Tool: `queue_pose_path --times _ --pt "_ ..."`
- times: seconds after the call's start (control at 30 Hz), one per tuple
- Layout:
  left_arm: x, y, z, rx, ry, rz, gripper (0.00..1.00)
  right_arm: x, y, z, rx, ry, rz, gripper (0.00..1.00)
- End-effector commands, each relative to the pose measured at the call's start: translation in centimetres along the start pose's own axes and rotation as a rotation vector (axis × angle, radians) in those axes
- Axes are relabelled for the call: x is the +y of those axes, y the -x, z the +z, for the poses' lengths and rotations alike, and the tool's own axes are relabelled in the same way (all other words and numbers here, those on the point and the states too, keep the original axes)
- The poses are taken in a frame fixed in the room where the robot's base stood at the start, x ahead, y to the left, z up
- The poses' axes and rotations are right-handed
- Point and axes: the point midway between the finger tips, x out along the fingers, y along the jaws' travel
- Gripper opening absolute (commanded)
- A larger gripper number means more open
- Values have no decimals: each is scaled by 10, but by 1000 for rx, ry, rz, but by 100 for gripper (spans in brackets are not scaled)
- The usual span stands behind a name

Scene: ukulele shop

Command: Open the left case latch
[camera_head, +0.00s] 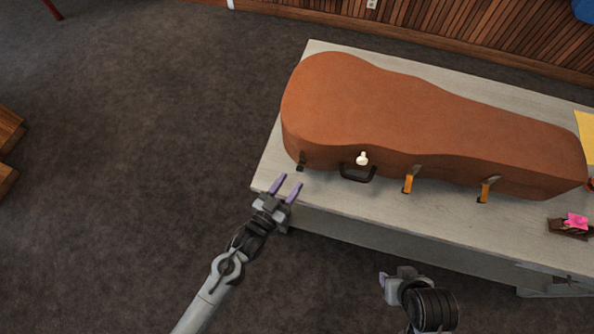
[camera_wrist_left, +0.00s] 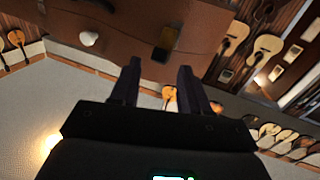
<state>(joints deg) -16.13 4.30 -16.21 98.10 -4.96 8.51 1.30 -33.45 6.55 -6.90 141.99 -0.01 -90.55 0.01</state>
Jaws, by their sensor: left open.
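A brown ukulele case (camera_head: 400,110) lies closed on a pale table. Along its front side are a dark left latch (camera_head: 301,161), a dark handle (camera_head: 357,174) and two latches with orange tabs, one mid-front (camera_head: 409,181) and one farther right (camera_head: 487,189). My left gripper (camera_head: 286,186) is open and empty, just in front of and below the left latch, apart from it. In the left wrist view its fingers (camera_wrist_left: 159,68) point at the case (camera_wrist_left: 120,32), with a dark-gold latch (camera_wrist_left: 167,40) just beyond them. My right gripper (camera_head: 393,278) is low, only partly visible.
A small white knob (camera_head: 362,158) sits above the handle. A dark item with a pink piece (camera_head: 575,221) lies at the table's right. The table's bare front strip (camera_head: 330,195) is clear. Dark carpet (camera_head: 130,180) lies open to the left.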

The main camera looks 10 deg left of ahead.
Motion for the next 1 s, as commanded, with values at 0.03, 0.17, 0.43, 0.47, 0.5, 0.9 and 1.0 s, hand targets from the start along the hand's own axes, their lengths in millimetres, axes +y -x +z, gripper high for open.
queue_pose_path --times 0.03,0.17,0.43,0.47,0.5,0.9,1.0 --pt "0 -9 0 2 0 0 46 0 0 0 1 1 1 43" --pt "0 -27 -1 2 1 0 46 1 -1 -1 2 3 3 43" --pt "0 -47 0 0 1 0 46 3 -1 -1 3 10 8 43" --pt "0 -48 0 0 1 0 46 3 -1 -1 3 10 8 43" --pt "0 -49 0 0 1 0 46 3 -1 -1 4 10 8 43" --pt "0 -49 0 0 0 0 24 2 0 -1 5 6 6 43" --pt "0 -49 0 0 1 1 9 1 0 -2 6 4 4 43"
